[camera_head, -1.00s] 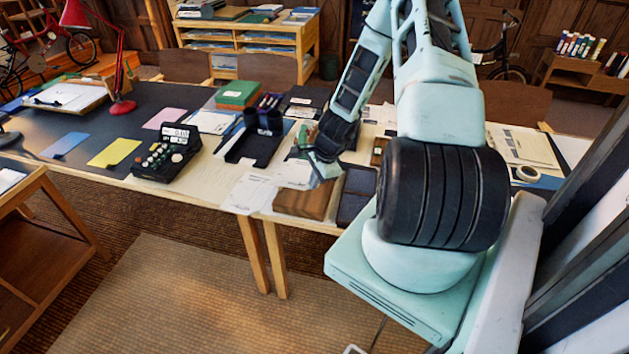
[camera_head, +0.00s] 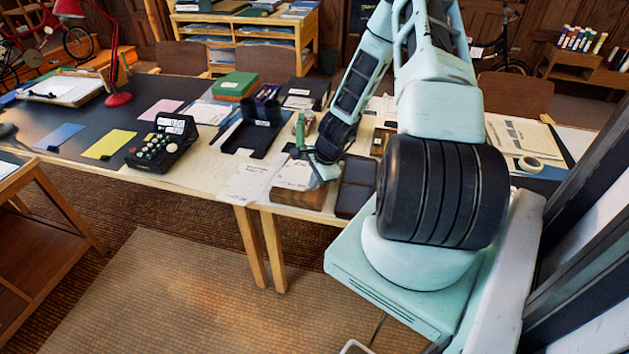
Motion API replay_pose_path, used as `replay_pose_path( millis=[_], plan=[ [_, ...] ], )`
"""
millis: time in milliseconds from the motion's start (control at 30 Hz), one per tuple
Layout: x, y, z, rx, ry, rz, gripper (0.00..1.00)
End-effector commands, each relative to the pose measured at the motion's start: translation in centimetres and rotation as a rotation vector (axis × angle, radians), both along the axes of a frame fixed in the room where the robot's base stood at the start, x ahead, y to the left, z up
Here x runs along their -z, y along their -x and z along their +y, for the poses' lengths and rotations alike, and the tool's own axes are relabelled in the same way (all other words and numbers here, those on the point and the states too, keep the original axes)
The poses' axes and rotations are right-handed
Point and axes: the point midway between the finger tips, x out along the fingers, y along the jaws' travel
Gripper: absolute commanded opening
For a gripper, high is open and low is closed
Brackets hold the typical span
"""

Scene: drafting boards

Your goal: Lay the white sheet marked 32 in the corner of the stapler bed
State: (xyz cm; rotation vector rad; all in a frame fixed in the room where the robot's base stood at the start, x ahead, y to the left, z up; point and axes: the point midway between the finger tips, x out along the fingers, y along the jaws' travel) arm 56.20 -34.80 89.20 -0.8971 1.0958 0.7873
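My gripper (camera_head: 318,172) hangs low over the near side of the table, just above or at a brown wooden block (camera_head: 298,197). Its fingers are small and partly hidden, so I cannot tell whether they are open or hold anything. A white sheet (camera_head: 291,175) lies or hangs just left of the fingers, at the block's back edge. More white printed sheets (camera_head: 246,184) lie left of it, reaching the table's front edge. No number 32 is legible. I cannot single out the stapler bed for sure; a green-and-red item (camera_head: 303,124) stands behind the gripper.
A dark tray (camera_head: 358,187) lies right of the block. A black holder (camera_head: 248,140) and a keypad machine (camera_head: 160,146) stand to the left. Yellow (camera_head: 109,145) and blue (camera_head: 59,137) sheets lie farther left. A tape roll (camera_head: 530,164) lies at right.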

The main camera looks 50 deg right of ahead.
Motion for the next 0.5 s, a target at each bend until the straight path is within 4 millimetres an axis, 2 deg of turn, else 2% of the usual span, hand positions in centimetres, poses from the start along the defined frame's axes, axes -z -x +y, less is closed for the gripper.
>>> replay_pose_path(
  millis=[133, 467, 500],
  plan=[
    [0.95, -0.01, 0.00, -0.001, 0.000, 0.000, 0.00],
    [1.00, -0.01, 0.00, -0.001, 0.000, 0.000, 0.00],
    [1.00, -0.01, 0.00, -0.001, 0.000, 0.000, 0.09]
  ],
)
